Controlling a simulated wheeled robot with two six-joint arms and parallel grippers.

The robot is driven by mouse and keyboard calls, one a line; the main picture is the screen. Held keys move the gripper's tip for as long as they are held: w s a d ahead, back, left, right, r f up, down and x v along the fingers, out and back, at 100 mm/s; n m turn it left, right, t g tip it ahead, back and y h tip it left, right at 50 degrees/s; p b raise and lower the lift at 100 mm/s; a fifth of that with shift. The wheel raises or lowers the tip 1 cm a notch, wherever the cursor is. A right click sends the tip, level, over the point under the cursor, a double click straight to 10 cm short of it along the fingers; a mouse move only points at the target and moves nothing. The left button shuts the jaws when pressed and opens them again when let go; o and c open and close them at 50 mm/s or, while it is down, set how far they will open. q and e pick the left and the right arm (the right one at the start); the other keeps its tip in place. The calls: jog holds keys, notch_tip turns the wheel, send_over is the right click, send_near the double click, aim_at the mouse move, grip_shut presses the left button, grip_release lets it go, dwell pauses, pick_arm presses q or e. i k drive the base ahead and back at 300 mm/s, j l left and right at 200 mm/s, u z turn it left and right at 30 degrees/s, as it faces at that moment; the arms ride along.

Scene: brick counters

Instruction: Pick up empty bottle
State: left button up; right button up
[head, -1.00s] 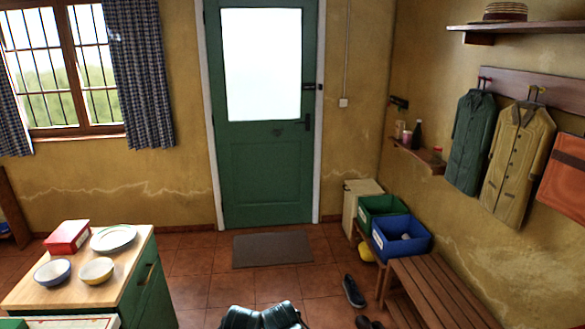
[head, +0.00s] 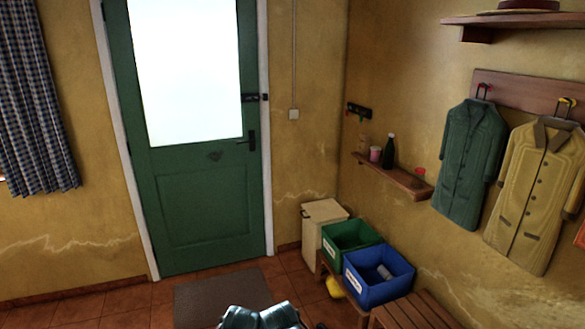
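A dark green bottle (head: 389,152) stands upright on the small wall shelf (head: 412,187) right of the door, in the head view. It is too small to tell whether it is empty. A pale, see-through item (head: 363,144) stands near the shelf's left end; I cannot tell if it is a bottle. A whitish item (head: 384,272) lies in the blue bin (head: 393,289), too small to identify.
A pink-white cup (head: 376,154) and a red-topped jar (head: 418,176) share the shelf. Below stand a cream cabinet (head: 316,222), a green bin (head: 334,248) and a slatted bench (head: 418,312). A grey mat (head: 205,297) lies before the green door (head: 200,210).

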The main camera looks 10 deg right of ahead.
aim_at(389, 154)
jog(key=i+z, duration=0.35)
jog(key=i+j+z, duration=0.1)
jog(key=i+z, duration=0.3)
jog(key=i+j+z, duration=0.15)
jog(key=i+z, duration=0.2)
jog(key=j+z, duration=0.1)
jog(key=z, duration=0.3)
jog(key=j+z, duration=0.1)
jog(key=z, duration=0.25)
jog(key=i+j+z, duration=0.1)
jog(key=z, duration=0.3)
jog(key=j+z, duration=0.4)
jog(key=j, duration=0.3)
jog(key=j+z, duration=0.45)
jog(key=j, duration=0.3)
